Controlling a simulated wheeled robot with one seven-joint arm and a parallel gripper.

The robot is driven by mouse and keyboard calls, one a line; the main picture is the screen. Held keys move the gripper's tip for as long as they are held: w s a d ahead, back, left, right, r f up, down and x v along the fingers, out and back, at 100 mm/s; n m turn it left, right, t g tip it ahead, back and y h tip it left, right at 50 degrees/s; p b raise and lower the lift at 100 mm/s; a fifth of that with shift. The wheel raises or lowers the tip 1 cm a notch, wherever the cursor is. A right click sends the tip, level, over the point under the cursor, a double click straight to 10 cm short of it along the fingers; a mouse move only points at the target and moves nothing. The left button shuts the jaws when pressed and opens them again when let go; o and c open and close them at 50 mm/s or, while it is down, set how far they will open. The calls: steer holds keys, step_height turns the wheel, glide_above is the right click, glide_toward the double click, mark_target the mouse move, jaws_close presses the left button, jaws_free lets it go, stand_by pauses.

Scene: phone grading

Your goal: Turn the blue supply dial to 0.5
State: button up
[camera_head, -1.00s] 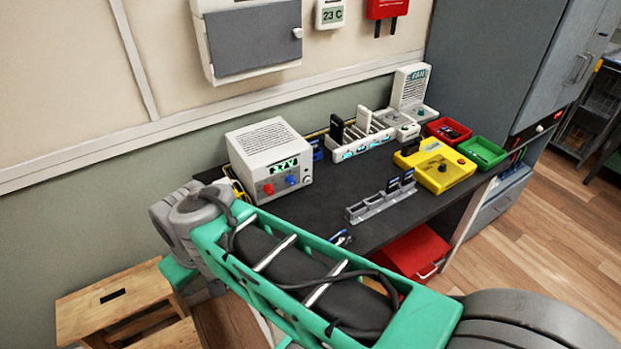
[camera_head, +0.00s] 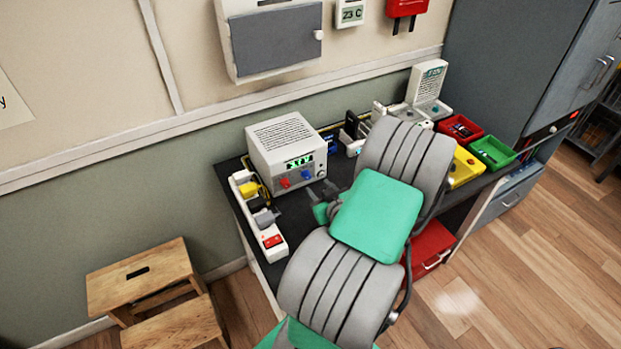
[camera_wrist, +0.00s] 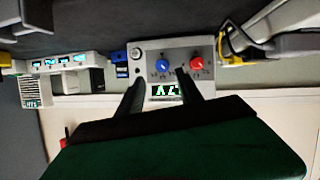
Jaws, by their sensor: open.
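The power supply (camera_head: 285,148) is a white box with a lit green display (camera_head: 299,162), a red dial (camera_head: 285,183) and a blue dial (camera_head: 305,174) on its front. The display's digits are too blurred to read surely. My gripper (camera_head: 320,191) is open and empty, in front of the supply's front face. In the wrist view the supply appears upside down. There the blue dial (camera_wrist: 162,65) lies between the two dark fingers of my gripper (camera_wrist: 159,76), with the red dial (camera_wrist: 196,64) just outside the right finger. I cannot tell whether the fingers touch the blue dial.
A white power strip (camera_head: 262,225) with plugs lies along the table's left edge. My arm hides much of the table's middle. A wooden step stool (camera_head: 140,280) stands on the floor.

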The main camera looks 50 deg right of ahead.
mark_target(308, 178)
steer(key=p+x, duration=0.1)
steer(key=x, duration=0.6)
steer(key=shift+w+p, duration=0.3)
steer(key=shift+c, duration=0.4)
jaws_close()
